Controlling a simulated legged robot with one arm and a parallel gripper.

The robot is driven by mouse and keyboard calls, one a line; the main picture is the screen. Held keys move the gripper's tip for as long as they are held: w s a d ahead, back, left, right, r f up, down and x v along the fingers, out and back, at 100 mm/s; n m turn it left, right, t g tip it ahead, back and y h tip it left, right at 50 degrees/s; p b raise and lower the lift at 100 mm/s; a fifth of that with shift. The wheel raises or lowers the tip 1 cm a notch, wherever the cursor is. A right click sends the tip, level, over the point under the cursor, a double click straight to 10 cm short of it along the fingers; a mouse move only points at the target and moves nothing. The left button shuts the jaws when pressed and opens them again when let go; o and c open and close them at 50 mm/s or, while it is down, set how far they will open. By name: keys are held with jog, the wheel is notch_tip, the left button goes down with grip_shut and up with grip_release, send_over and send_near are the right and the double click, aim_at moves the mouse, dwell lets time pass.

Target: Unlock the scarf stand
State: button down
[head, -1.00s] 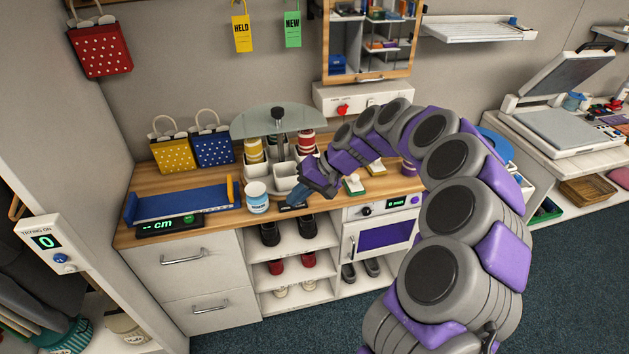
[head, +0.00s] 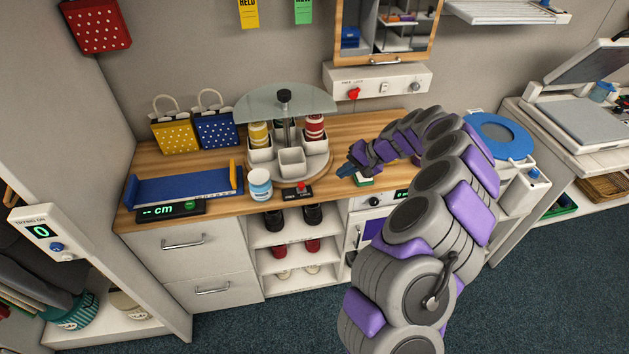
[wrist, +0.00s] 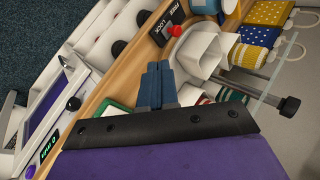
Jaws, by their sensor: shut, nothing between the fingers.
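The scarf stand is a round grey carousel (head: 318,172) with white cups (head: 291,162) holding rolled scarves, under a glass top with a black knob. At its front is a small black FREE/LOCK plate (head: 291,196) with a red knob (head: 301,187). The knob appears nearer the LOCK end. The wrist view also shows the plate (wrist: 158,33) and red knob (wrist: 173,30). My gripper (head: 345,171) is shut and empty, to the right of the plate and apart from it. In the wrist view, its blue fingers (wrist: 158,66) point toward the plate.
A white-and-blue jar (head: 259,184) stands left of the plate. A blue measuring tray (head: 185,187) and yellow and blue bags stand farther left. A green-based item (head: 364,181) sits just under my gripper. A wall box with a red knob (head: 353,94) hangs above.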

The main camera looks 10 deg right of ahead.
jog(key=b, duration=0.2)
send_near(304, 190)
jog(key=b+x, duration=0.1)
jog(key=x, duration=0.3)
jog(key=shift+w+a+f+b, duration=0.1)
jog(key=shift+w+a+b, duration=0.2)
jog(key=shift+a, duration=0.15)
jog(key=shift+d, duration=0.15)
jog(key=shift+a, duration=1.95)
jog(key=shift+d, duration=0.2)
